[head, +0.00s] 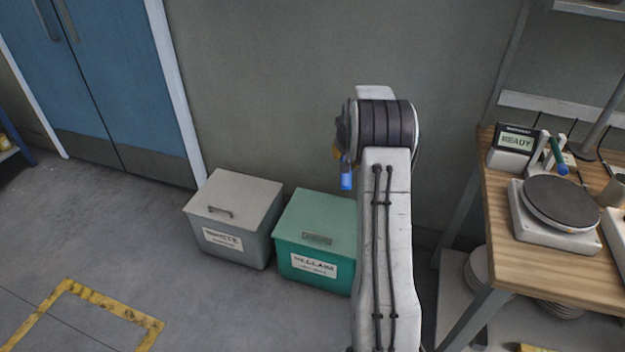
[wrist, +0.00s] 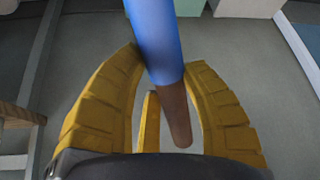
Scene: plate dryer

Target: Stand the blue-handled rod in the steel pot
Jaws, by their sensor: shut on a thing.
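The blue-handled rod shows in the wrist view as a blue handle (wrist: 155,35) with a brown lower end (wrist: 175,115). My gripper (wrist: 163,66) has yellow fingers shut on it from both sides. In the head view a short blue piece of the rod (head: 346,181) hangs below the end of my raised arm. A sliver of yellow finger (head: 337,152) shows there, and the rest of the gripper is hidden behind the arm. A grey cup-like vessel (head: 613,190), possibly the steel pot, stands at the workbench's right, cut by the picture edge.
The wooden workbench (head: 492,207) at right carries a dark round plate on a white device (head: 556,203), a "READY" display (head: 515,140) and a small rack with a blue-and-green item (head: 557,156). Grey (head: 235,215) and green (head: 318,240) bins stand by the wall. Floor at left is clear.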

